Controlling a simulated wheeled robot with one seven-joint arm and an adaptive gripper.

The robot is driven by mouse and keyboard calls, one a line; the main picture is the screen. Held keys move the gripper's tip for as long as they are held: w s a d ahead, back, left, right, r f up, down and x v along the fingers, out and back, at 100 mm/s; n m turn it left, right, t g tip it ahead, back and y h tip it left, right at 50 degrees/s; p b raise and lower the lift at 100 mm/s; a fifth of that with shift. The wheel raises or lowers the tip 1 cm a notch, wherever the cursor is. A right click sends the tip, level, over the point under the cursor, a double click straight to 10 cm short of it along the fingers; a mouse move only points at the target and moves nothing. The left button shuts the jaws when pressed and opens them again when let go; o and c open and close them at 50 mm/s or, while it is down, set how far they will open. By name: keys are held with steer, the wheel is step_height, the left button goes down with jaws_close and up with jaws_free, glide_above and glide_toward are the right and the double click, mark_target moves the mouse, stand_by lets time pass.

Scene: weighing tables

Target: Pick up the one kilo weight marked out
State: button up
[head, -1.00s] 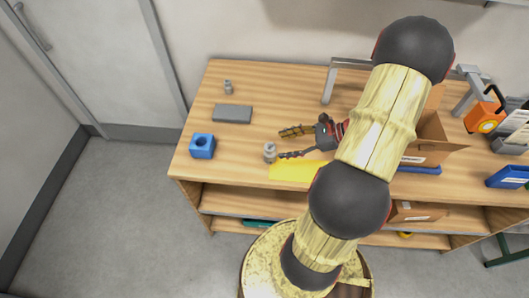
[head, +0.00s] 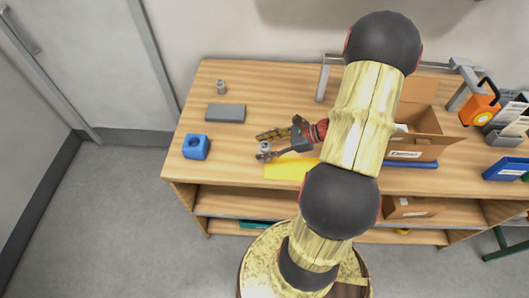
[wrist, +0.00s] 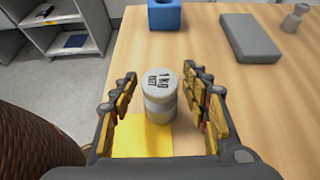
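The weight (wrist: 159,97) is a grey metal cylinder with "1 KG OUT" on its top. It stands upright at the far edge of a yellow sheet in the wrist view. In the head view the weight (head: 265,146) is partly hidden by my gripper. My gripper (wrist: 160,82) is open, with one finger on each side of the weight and a visible gap to both. In the head view my gripper (head: 262,145) is low over the table. A second, smaller grey weight (head: 221,87) stands at the back left of the table; it also shows in the wrist view (wrist: 294,17).
A blue block with a hole (head: 195,147) and a flat grey slab (head: 225,113) lie left of my gripper on the wooden table (head: 260,85). The yellow sheet (head: 283,169) lies under my arm. An open cardboard box (head: 420,147) stands to the right.

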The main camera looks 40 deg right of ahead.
jaws_close()
stand_by(0.5)
stand_by(0.4)
